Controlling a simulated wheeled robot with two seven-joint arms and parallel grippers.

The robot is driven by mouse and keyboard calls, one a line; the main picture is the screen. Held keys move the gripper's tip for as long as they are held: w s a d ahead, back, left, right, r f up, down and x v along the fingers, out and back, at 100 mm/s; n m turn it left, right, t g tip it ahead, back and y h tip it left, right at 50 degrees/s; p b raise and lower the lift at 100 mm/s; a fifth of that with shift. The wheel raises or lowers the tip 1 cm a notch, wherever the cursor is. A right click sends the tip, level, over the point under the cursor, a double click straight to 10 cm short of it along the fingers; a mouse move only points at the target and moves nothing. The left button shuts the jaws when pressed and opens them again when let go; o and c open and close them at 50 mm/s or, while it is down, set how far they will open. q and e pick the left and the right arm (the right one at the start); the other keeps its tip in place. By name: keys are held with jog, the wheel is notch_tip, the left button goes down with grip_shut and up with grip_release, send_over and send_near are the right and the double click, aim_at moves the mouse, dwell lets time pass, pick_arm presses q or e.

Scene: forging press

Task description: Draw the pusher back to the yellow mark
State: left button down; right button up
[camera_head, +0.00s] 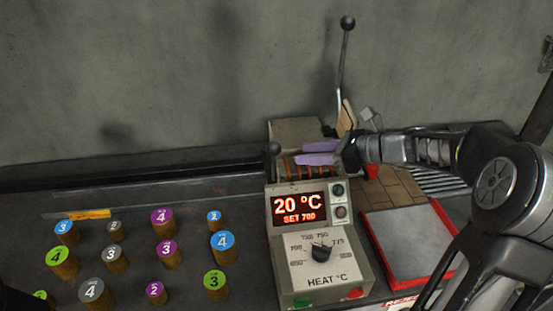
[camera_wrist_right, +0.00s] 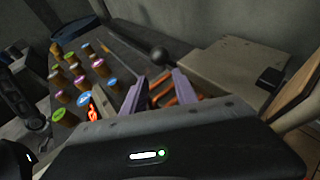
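The pusher shows as a dark ball knob (camera_head: 272,148) on a short stem, just left of the orange heater coil (camera_head: 288,167). In the right wrist view the knob (camera_wrist_right: 159,55) stands beyond the fingertips. The yellow mark (camera_head: 88,214) is a flat strip at the left of the bench, well left of the knob. My right gripper (camera_head: 308,153) has purple fingers and reaches left over the coil. In the wrist view its fingers (camera_wrist_right: 160,80) are apart with nothing between them, short of the knob. My left gripper's fingers do not show.
A heat control box (camera_head: 320,250), reading 20 °C, stands in front of the coil. Several numbered billets (camera_head: 163,253) stand on the left bench. A red-edged tray (camera_head: 410,245) lies at right. A tall ball-topped lever (camera_head: 342,70) rises behind.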

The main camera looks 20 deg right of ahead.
aim_at(282, 162)
jog(key=shift+w+f, duration=0.25)
jog(key=shift+f, duration=0.25)
jog(key=shift+w, duration=0.1)
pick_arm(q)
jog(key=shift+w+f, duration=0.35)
pick_arm(e)
jog(key=shift+r, duration=0.1)
